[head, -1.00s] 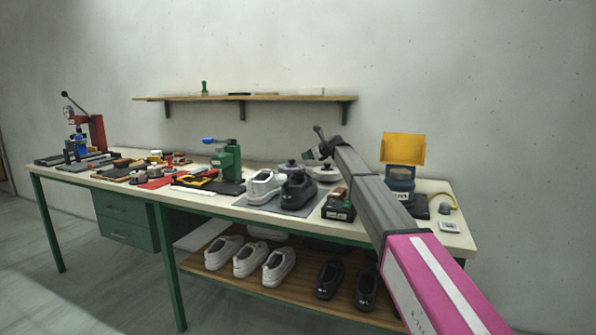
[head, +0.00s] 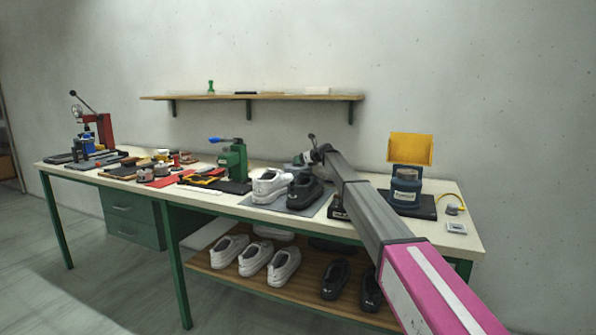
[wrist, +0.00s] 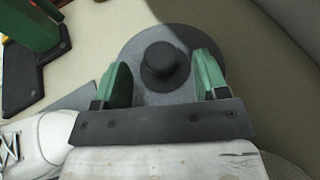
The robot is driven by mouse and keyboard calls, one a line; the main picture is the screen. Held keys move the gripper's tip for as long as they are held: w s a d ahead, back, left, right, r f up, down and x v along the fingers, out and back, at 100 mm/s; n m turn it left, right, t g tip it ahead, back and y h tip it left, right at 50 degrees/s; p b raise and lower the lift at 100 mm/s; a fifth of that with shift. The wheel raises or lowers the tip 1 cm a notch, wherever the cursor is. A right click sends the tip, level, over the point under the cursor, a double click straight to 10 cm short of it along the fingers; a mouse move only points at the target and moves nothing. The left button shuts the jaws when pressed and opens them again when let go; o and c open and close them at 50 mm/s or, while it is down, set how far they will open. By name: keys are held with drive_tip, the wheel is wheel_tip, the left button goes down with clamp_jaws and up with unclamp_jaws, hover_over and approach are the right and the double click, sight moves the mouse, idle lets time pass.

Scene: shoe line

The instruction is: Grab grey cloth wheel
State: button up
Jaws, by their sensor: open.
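In the wrist view, the grey cloth wheel (wrist: 150,98) is a flat grey disc with a dark round knob (wrist: 165,66) standing at its middle. My gripper (wrist: 163,72) is open, with one green finger on each side of the knob and a gap on both sides. The fingers overlap the disc in the picture; I cannot tell their height above it. In the head view, my gripper (head: 312,156) is behind the shoes, and the wheel is mostly hidden there by my arm and the shoes.
A white shoe (head: 270,186) and a black shoe (head: 304,191) stand on a mat in front. The green press (head: 234,160) is to the left; its base (wrist: 36,80) shows in the wrist view. A blue pot (head: 405,188) stands to the right. The wall is close behind.

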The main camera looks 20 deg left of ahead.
drive_tip(key=x, duration=0.3)
drive_tip(key=shift+w+a, duration=0.15)
drive_tip(key=c, duration=1.2)
drive_tip(key=shift+r, duration=0.1)
